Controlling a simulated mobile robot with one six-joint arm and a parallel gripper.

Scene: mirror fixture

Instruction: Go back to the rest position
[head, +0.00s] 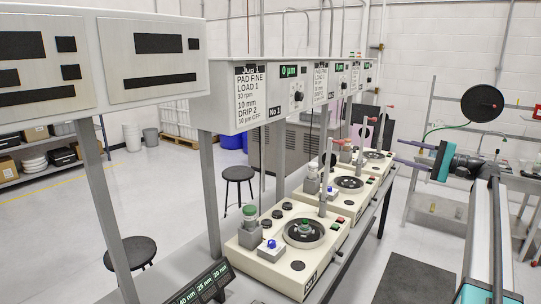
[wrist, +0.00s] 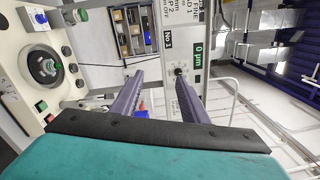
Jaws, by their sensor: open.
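My gripper (head: 397,151) is at the right of the head view, raised and held out sideways toward the left. Its two purple-grey fingers are apart with nothing between them. In the wrist view the open fingers (wrist: 160,82) reach up from the teal gripper body, with a control panel labelled No 1 behind them. The fingers touch nothing that I can see.
Cream polishing machines (head: 305,235) stand in a row on a bench below the labelled panel (head: 262,92). A black disc (head: 482,103) on a stand is behind my arm at right. Stools (head: 238,175) stand at left.

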